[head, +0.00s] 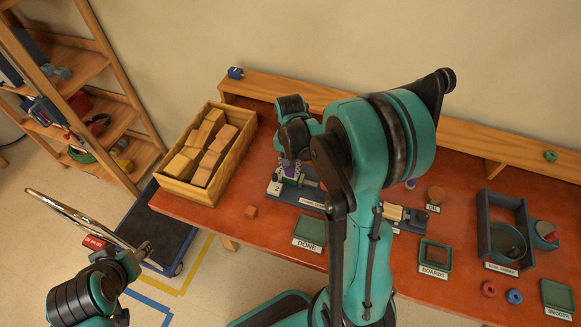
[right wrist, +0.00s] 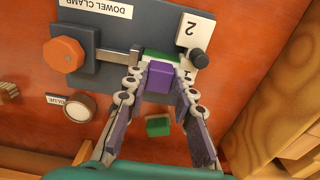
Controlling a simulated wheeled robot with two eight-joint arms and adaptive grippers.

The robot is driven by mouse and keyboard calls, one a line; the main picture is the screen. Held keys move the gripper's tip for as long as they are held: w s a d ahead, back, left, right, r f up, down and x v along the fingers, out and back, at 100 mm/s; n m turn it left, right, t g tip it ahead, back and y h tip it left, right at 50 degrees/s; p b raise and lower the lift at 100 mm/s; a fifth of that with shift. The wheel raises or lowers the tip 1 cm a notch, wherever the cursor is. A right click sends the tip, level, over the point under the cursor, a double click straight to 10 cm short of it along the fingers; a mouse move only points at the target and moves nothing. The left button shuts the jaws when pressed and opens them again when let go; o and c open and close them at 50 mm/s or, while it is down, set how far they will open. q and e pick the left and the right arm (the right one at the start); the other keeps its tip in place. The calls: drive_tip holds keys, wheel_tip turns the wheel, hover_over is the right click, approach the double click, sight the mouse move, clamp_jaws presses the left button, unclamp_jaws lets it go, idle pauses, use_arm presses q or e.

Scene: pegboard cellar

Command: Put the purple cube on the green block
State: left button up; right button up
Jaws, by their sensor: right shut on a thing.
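The purple cube (right wrist: 160,77) is between the fingertips of my right gripper (right wrist: 158,82), which is shut on it; the gripper also shows in the head view (head: 291,168). In the right wrist view the cube is over the edge of the dowel clamp's dark plate (right wrist: 105,45). A green surface (right wrist: 152,57) shows right beside the cube at the clamp, mostly hidden by it. A separate small green block (right wrist: 158,127) shows lower between the fingers. I cannot tell whether the cube touches either. My left gripper (head: 143,250) is at the lower left, small and unclear.
A wooden crate of blocks (head: 168,190) stands left of the clamp. The DONE tray (head: 311,228), BOARDS tray (head: 436,254) and a dark-framed station (head: 484,225) are to the right. A trolley (head: 163,233) stands off the table's left end.

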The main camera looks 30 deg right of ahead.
drive_tip(key=shift+f, duration=0.15)
idle(0.5)
drive_tip(key=o, duration=1.3)
drive_tip(key=shift+r+p, duration=2.1)
drive_tip(key=shift+r, duration=1)
